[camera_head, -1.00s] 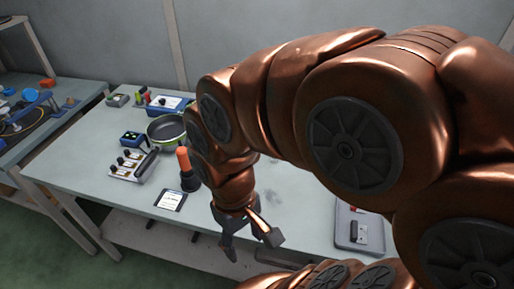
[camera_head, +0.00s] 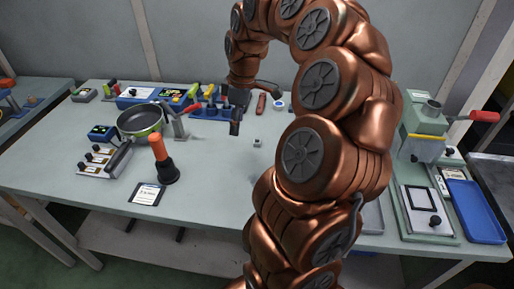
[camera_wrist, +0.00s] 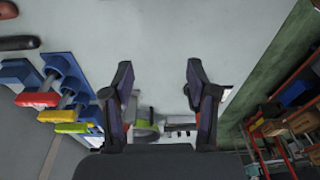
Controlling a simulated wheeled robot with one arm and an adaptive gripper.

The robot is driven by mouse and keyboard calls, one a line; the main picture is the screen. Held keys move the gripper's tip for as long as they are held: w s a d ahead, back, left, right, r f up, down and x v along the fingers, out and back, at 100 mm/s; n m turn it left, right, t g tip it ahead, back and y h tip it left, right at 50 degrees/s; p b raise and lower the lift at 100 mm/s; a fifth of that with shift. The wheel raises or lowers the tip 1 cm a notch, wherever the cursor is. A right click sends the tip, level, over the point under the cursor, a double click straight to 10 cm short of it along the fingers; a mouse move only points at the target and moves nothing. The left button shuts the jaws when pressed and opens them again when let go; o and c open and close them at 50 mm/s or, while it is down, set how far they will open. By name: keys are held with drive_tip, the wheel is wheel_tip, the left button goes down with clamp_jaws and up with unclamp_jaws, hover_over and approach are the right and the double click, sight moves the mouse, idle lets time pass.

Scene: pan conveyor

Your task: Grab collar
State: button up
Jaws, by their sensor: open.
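My gripper (camera_head: 252,106) is above the back middle of the table, its jaws apart and empty. Its two fingers (camera_wrist: 160,80) stand wide apart in the wrist view, with bare table between their tips. A small grey piece (camera_head: 257,142) lies on the table just in front of the gripper; it is too small to tell whether it is the collar. A pan with a green rim (camera_head: 142,119) sits at the left beside a grey upright bracket (camera_head: 178,122). The green-rimmed pan also shows between the fingers, low in the wrist view (camera_wrist: 146,130).
A blue rack with coloured handles (camera_head: 210,108) stands close left of the gripper and shows in the wrist view (camera_wrist: 68,88). An orange-handled tool (camera_head: 158,150) stands in front of the pan. A press (camera_head: 424,128) and a blue tray (camera_head: 474,210) are at the right. The middle table is mostly clear.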

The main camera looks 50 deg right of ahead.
drive_tip(key=shift+s+d+f+b, duration=0.1)
drive_tip(key=shift+s+d+f, duration=0.05)
drive_tip(key=shift+d+f, duration=1.25)
drive_tip(key=shift+s+d+f+b, duration=0.15)
drive_tip(key=shift+d+f, duration=0.8)
drive_tip(key=shift+d, duration=0.9)
drive_tip(key=shift+s+d+f+b, duration=0.1)
drive_tip(key=shift+d+f, duration=1.05)
drive_tip(key=shift+d, duration=0.45)
drive_tip(key=shift+a+f, duration=0.2)
drive_tip(key=shift+f, duration=0.3)
drive_tip(key=f, duration=0.2)
drive_tip(key=f+p, duration=0.1)
drive_tip(key=f, duration=0.1)
drive_tip(key=shift+w+a, duration=0.35)
drive_tip(key=shift+w, duration=0.05)
drive_tip(key=shift+c, duration=0.2)
drive_tip(key=c, duration=0.8)
